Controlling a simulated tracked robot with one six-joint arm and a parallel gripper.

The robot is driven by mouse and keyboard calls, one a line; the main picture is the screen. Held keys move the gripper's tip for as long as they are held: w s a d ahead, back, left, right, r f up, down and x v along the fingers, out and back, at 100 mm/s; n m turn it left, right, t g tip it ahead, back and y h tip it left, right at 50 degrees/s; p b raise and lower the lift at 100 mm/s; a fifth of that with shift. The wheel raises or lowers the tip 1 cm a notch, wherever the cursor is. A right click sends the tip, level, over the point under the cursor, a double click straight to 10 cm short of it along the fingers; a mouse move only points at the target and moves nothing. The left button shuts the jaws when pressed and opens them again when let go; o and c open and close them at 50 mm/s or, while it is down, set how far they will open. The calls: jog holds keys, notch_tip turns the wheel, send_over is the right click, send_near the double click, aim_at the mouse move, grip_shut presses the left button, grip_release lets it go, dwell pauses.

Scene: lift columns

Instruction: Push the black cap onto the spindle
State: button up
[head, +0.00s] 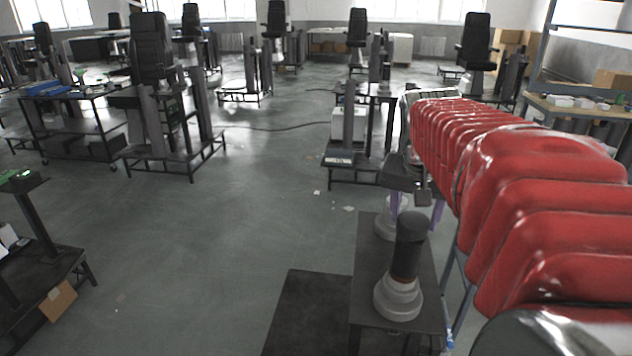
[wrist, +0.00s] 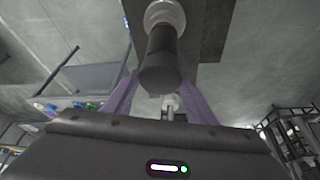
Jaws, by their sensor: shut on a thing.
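The black cap (head: 410,245) is a dark upright cylinder in the head view. It stands above a light grey stepped base (head: 398,298) on a dark narrow table (head: 372,310). A brownish band shows near its lower end. The spindle itself is hidden, and how far down the cap sits on it cannot be told. My gripper (wrist: 160,78) reaches in from behind the cap with two purple fingers, which also show in the head view (head: 416,212). In the wrist view the fingertips lie on either side of the cap (wrist: 162,58) and appear shut on it.
A second pale base (head: 386,226) stands behind the cap on the same table, partly hidden. My red-covered arm fills the right side. A workbench (head: 575,108) stands at the back right. Open grey floor (head: 240,220) lies to the left, with several chair stands beyond.

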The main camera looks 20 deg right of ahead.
jog(key=shift+f, duration=0.75)
dwell(2.2)
jog(key=o, duration=1.2)
jog(key=shift+c, duration=0.2)
jog(key=shift+o, duration=0.6)
jog(key=o, duration=0.4)
jog(key=shift+s+r, duration=0.1)
jog(key=shift+r, duration=1.1)
jog(key=shift+r, duration=2.4)
jog(key=shift+c, duration=0.8)
